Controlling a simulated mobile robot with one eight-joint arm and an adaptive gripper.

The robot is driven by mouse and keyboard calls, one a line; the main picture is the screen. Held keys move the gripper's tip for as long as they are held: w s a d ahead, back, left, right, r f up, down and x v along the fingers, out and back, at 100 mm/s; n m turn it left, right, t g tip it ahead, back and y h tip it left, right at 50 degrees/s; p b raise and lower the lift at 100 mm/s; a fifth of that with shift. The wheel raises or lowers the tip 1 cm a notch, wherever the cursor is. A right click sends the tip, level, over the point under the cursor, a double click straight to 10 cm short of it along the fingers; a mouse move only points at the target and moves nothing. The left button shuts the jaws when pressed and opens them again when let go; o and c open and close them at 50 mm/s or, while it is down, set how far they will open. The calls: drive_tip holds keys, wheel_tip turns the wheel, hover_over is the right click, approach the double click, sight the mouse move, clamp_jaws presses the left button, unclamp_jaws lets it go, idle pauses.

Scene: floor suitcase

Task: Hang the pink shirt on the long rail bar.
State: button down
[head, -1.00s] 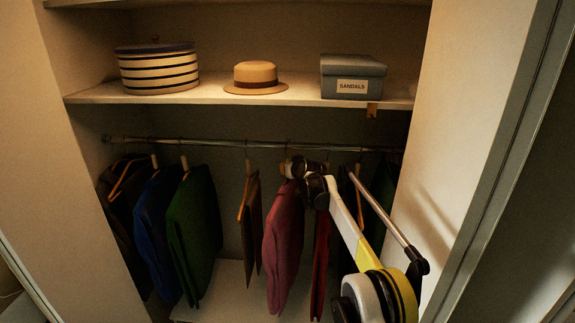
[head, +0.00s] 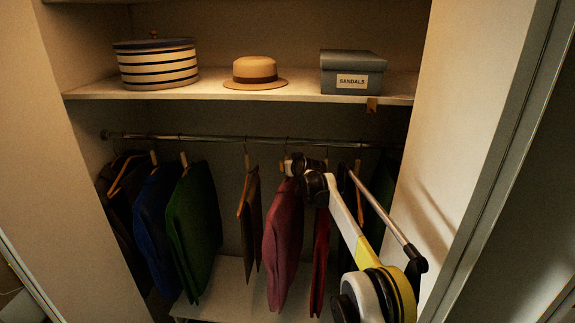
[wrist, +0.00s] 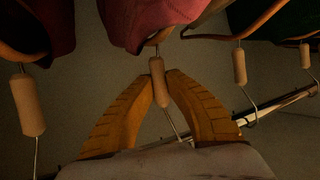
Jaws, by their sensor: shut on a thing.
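The pink shirt (head: 283,225) hangs from its hanger below my gripper (head: 291,168), right of the middle of the closet. In the wrist view, my gripper's two ribbed fingers (wrist: 159,76) are shut on the wooden neck of the hanger (wrist: 158,85), and the pink cloth (wrist: 145,22) shows beyond them. The long rail bar (head: 215,138) runs across the closet under the shelf, and the hanger's top is close to it. Part of the hook is hidden by my gripper, and I cannot tell whether it sits over the bar.
A brown garment (head: 252,215) hangs left of the shirt and a red one (head: 320,250) close on its right. Green (head: 195,220) and blue (head: 155,215) garments hang further left. The shelf (head: 300,98) above holds a striped round box (head: 156,68), a straw hat (head: 255,72) and a sandals box (head: 350,70).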

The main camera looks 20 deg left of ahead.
drive_tip(key=c, duration=1.4)
unclamp_jaws()
